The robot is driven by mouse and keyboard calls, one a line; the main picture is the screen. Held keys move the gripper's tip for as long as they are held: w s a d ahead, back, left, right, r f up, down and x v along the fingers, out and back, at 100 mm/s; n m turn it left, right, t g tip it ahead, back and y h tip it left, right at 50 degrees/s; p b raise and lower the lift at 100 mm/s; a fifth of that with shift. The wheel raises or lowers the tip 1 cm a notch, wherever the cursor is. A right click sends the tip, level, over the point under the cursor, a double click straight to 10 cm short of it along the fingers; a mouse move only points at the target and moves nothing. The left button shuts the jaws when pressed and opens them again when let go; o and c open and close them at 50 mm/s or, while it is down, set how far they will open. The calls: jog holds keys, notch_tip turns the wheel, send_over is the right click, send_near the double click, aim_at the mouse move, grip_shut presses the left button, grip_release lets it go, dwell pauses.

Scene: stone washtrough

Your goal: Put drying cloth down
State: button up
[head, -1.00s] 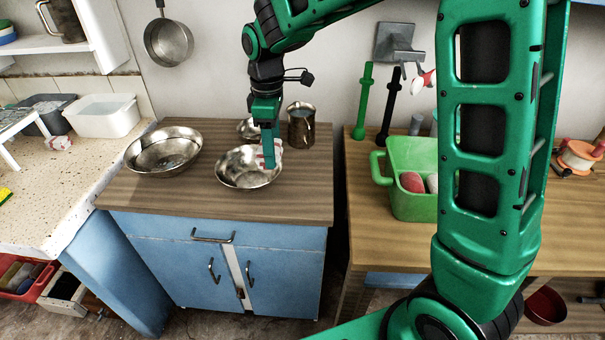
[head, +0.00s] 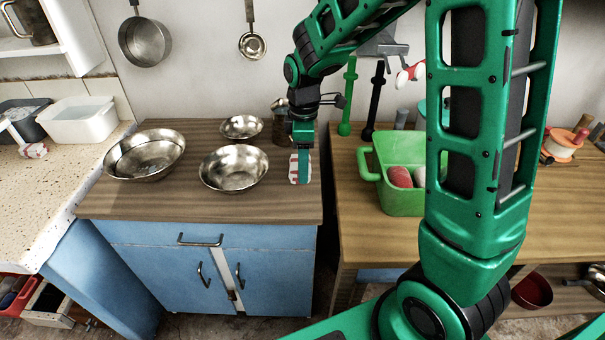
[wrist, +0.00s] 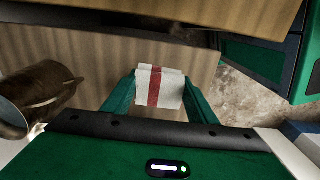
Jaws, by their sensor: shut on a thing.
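The drying cloth (wrist: 158,90) is white with a red stripe and hangs folded between the fingers of my gripper (wrist: 160,100) in the wrist view. In the head view my gripper (head: 301,165) points down at the right end of the wooden top of the blue cabinet (head: 150,207). The cloth (head: 294,170) shows there beside the fingers, low over or touching the top; I cannot tell which. My gripper is shut on the cloth.
A steel bowl (head: 234,169) stands just left of my gripper, with a large bowl (head: 145,156) and a small bowl (head: 241,127) further off. A metal mug (wrist: 36,98) stands close behind. A gap separates the cabinet from the right table (head: 400,240), which holds a green tub (head: 400,199).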

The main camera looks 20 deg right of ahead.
jog(key=shift+f, duration=1.95)
jog(key=shift+f, duration=0.1)
jog(key=o, duration=1.2)
notch_tip(320, 180, up, 12)
jog(key=shift+r, duration=0.15)
